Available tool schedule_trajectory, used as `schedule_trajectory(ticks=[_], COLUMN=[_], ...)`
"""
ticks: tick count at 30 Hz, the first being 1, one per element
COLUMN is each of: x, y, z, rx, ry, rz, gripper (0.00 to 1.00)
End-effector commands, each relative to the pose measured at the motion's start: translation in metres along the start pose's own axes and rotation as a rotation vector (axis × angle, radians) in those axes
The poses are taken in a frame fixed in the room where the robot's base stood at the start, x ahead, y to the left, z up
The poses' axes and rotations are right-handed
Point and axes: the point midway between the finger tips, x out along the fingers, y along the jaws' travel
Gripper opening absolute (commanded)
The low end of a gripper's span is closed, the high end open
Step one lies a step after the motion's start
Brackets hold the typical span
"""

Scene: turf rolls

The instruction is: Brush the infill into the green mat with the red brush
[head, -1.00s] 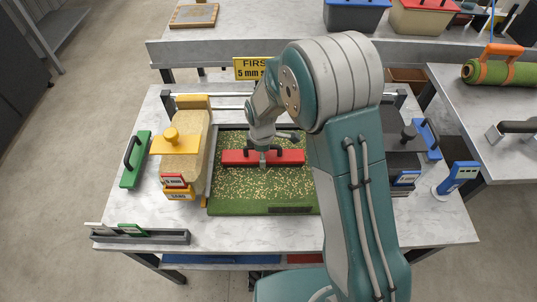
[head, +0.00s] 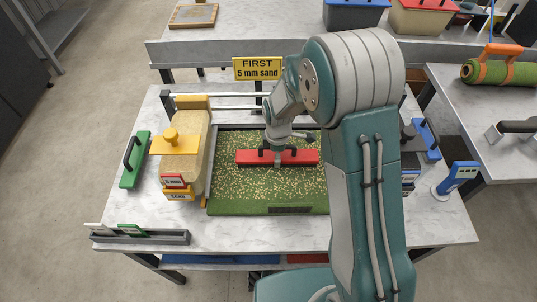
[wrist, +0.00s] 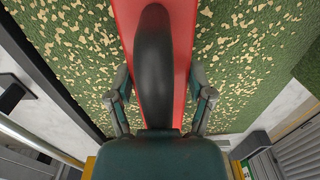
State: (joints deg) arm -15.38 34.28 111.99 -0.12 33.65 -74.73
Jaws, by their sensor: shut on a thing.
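The green mat (head: 232,206) lies in a dark frame on the marble table, with pale infill grains scattered over much of it. The red brush (head: 250,157) lies crosswise over the mat, toward its far half and right side. My gripper (head: 278,154) is over the brush's middle. In the wrist view my gripper (wrist: 160,103) has its fingers on both sides of the brush's black handle (wrist: 154,60), shut on it. The red body (wrist: 182,25) runs beneath the handle, with grains on both sides. The brush's underside is hidden, and my arm covers the mat's right edge.
A yellow sign (head: 258,68) reads "FIRST 5 mm sand". A blue gauge (head: 456,178) stands at right.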

Motion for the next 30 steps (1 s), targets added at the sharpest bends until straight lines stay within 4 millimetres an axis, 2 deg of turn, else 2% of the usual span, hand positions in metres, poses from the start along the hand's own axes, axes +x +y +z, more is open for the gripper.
schedule_trajectory(ticks=[30], x=[0.000], y=[0.000], z=[0.087], rx=[0.002], ry=[0.000], rz=[0.001], gripper=[0.13])
